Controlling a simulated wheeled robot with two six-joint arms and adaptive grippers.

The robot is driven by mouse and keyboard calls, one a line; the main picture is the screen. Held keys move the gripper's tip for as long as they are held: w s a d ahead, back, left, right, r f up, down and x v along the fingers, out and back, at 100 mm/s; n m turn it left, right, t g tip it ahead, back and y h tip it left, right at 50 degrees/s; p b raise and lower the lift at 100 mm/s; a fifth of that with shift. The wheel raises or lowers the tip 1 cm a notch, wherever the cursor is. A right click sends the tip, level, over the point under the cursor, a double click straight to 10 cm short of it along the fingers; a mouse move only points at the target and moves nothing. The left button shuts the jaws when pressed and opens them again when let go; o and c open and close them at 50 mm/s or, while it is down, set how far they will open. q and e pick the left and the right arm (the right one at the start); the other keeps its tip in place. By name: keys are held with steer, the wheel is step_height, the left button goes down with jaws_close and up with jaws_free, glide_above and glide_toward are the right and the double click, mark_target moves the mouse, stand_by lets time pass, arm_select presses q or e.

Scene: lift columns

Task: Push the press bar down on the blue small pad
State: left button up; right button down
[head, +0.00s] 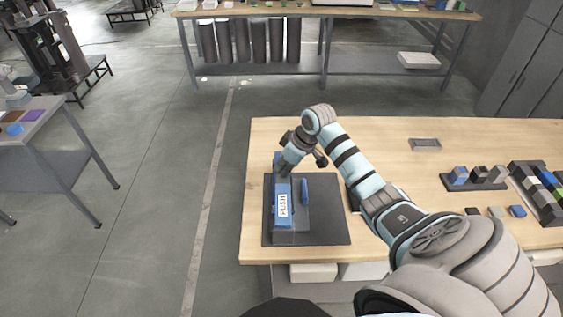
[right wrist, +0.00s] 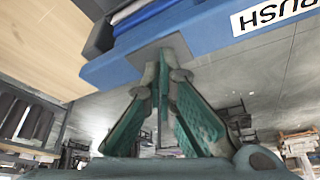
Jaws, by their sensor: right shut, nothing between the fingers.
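The blue press bar (head: 283,215) carries a white PUSH label and runs lengthwise above the left part of a dark grey mat (head: 328,225). It also shows in the right wrist view (right wrist: 215,42). A small narrow blue piece (head: 304,190) is on the mat just right of the bar; I cannot tell whether it is the small pad. My right gripper (head: 284,170) is shut and empty at the bar's far part. In the right wrist view its fingertips (right wrist: 158,68) are at a grey patch on the bar; contact is unclear. My left gripper is not in view.
The mat lies on the left end of a wooden table (head: 390,145). To the right are a grey tray (head: 425,144), a dark rack with blocks (head: 475,180) and a larger block holder (head: 540,190).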

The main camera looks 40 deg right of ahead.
step_height(320, 180, up, 8)
steer(key=shift+r+p, duration=0.25)
steer(key=shift+p, duration=0.1)
stand_by(0.7)
